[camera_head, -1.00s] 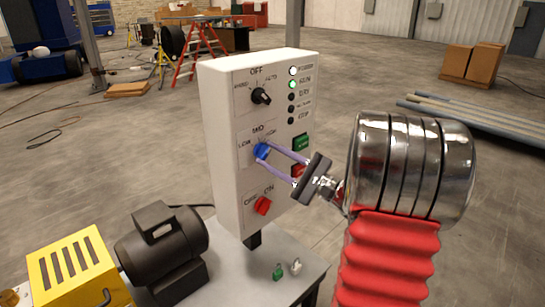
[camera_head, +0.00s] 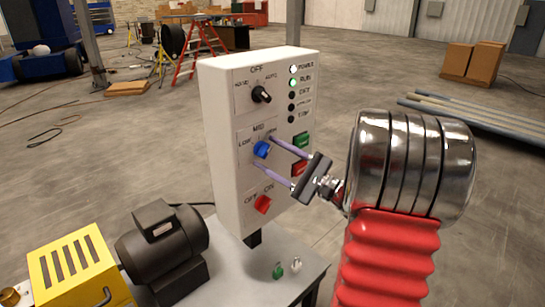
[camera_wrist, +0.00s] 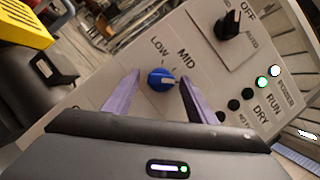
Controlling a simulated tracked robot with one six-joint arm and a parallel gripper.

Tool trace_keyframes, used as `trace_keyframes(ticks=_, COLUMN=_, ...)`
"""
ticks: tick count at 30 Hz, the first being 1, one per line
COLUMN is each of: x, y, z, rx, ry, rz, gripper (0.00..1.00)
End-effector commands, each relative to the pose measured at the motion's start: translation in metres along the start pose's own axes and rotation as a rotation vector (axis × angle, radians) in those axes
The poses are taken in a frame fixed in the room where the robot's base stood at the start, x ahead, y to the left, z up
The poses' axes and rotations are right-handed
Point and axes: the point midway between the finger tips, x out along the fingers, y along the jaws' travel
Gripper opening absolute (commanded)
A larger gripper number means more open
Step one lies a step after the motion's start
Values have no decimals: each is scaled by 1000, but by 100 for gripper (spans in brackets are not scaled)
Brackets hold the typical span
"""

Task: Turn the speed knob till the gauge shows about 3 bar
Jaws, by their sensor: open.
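The blue speed knob (camera_head: 261,149) sits on the middle plate of the white control box, under the word MID and beside LOW. In the wrist view the knob (camera_wrist: 161,80) has a white pointer line aimed to the right of the picture, past MID; the far end of the scale is hidden by a finger. My gripper (camera_head: 262,151) is open, its two purple fingers on either side of the knob. In the wrist view gaps show between the fingers of my gripper (camera_wrist: 159,77) and the knob. No gauge is visible in these frames.
A black selector (camera_head: 261,95) is above the knob and a red switch (camera_head: 263,204) below. Green (camera_head: 301,141) and red push buttons are close to the right. White and green lamps (camera_head: 293,82) are lit. A dark motor (camera_head: 160,245) stands at lower left.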

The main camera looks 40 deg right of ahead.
Motion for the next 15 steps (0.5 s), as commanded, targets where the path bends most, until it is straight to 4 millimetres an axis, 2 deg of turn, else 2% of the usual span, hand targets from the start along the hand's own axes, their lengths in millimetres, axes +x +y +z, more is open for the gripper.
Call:
trace_keyframes(ticks=8, x=-20, y=-1, z=0, rx=-1, ry=2, rz=-2, gripper=52)
trace_keyframes(ticks=15, x=-55, y=-1, z=-1, rx=0, ry=3, rz=-3, gripper=52)
